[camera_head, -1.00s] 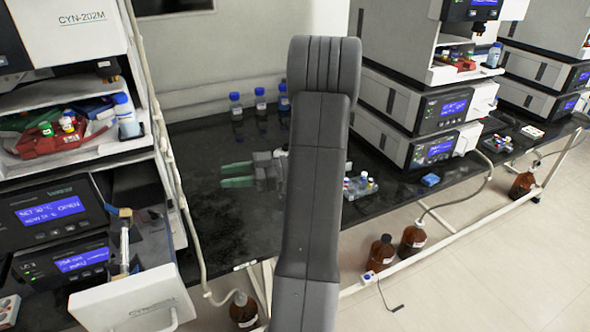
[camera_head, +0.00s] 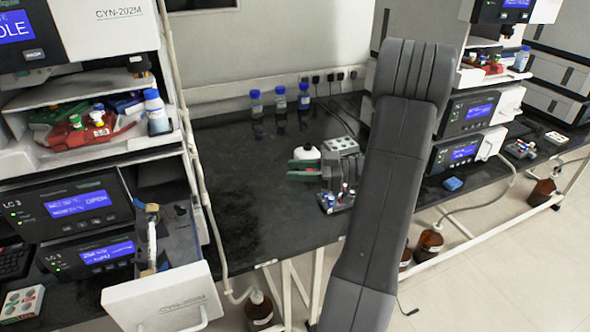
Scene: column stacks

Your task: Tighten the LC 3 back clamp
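The LC 3 unit (camera_head: 22,222) is in the left stack, with a lit blue screen that seems to read OPEN. Its lower drawer (camera_head: 165,300) is pulled out. My arm hides part of the bench.
A white hose (camera_head: 190,150) hangs between the drawer and my gripper. Several blue-capped bottles (camera_head: 280,107) stand at the back of the bench. A small vial rack (camera_head: 337,200) is just below my gripper. The black bench (camera_head: 240,200) left of my gripper is clear.

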